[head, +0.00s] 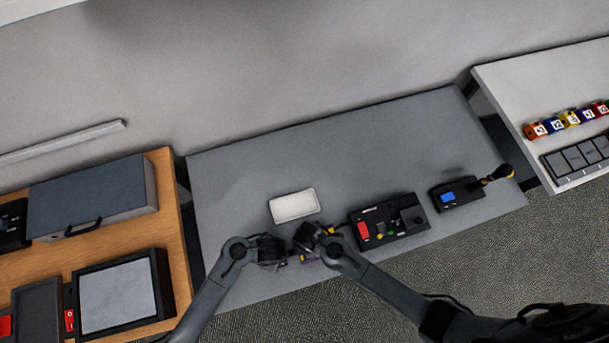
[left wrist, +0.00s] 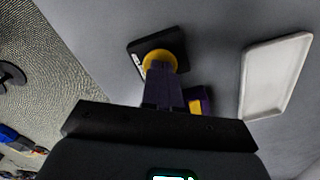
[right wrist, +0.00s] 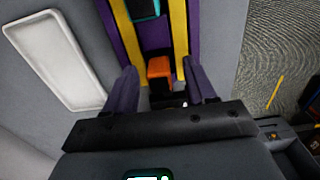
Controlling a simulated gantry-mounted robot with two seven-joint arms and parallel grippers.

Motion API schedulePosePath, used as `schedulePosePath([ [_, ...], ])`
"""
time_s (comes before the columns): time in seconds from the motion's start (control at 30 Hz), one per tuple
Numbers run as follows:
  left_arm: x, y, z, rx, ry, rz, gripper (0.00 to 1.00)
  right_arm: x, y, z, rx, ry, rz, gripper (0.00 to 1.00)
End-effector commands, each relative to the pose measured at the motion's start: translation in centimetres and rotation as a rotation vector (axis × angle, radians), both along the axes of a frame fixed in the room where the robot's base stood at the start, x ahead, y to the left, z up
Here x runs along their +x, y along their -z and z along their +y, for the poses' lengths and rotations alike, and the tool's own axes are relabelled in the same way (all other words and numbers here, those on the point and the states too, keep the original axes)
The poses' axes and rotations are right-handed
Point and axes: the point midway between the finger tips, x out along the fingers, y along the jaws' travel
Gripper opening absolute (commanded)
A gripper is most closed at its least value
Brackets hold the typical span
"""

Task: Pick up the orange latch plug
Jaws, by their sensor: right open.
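A small orange block, which looks like the orange latch plug (right wrist: 160,68), shows in the right wrist view between my right gripper's (right wrist: 160,85) two purple fingers. These fingers are apart, one on each side of it; I cannot tell whether either touches it. A purple part with yellow stripes (right wrist: 180,30) lies just beyond. In the head view my right gripper (head: 304,250) is close to my left gripper (head: 282,258), and the plug cannot be made out. In the left wrist view the left fingers (left wrist: 162,78) look close together by a yellow round part (left wrist: 160,60); what is between them is hidden.
A white tray (head: 294,206) lies on the grey table just beyond the grippers. A black device with a red part (head: 386,222) stands to their right, and another with a blue screen (head: 456,195) farther right. The back of the table is clear.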

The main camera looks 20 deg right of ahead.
Motion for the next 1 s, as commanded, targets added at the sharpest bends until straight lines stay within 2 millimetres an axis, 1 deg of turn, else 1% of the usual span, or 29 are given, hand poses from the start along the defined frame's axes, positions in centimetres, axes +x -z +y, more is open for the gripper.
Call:
schedulePosePath([
  [0.17, 0.0, 0.1, 0.1, 0.001, 0.0, 0.0, 0.0, 0.0, 0.0, 0.0, 0.0, 0.0, 0.0, 0.55],
  [0.2, 0.0, 0.1, 0.1, 0.001, 0.0, 0.0, 0.0, 0.0, 0.0, 0.0, 0.0, 0.0, 0.0, 0.54],
  [0.37, 0.0, 0.1, 0.1, 0.001, 0.0, 0.0, 0.0, 0.0, 0.0, 0.0, 0.0, 0.0, 0.0, 0.29],
  [0.5, 0.0, 0.1, 0.1, 0.001, 0.0, 0.0, 0.0, 0.0, 0.0, 0.0, 0.0, 0.0, 0.0, 0.08],
  [0.57, 0.0, 0.1, 0.1, 0.001, 0.0, 0.0, 0.0, 0.0, 0.0, 0.0, 0.0, 0.0, 0.0, 0.0],
  [0.83, 0.0, 0.1, 0.1, 0.001, 0.0, 0.0, 0.0, 0.0, -0.2, 0.0, 0.001, 0.0, -0.001, 0.0],
  [0.93, 0.0, 0.1, 0.1, 0.002, 0.0, 0.001, 0.0, 0.0, -0.9, 0.0, 0.001, 0.0, -0.001, 0.0],
  [1.0, 0.0, 0.1, 0.1, 0.002, 0.0, 0.001, 0.0, 0.1, -1.8, 0.0, 0.002, 0.0, -0.002, 0.0],
])
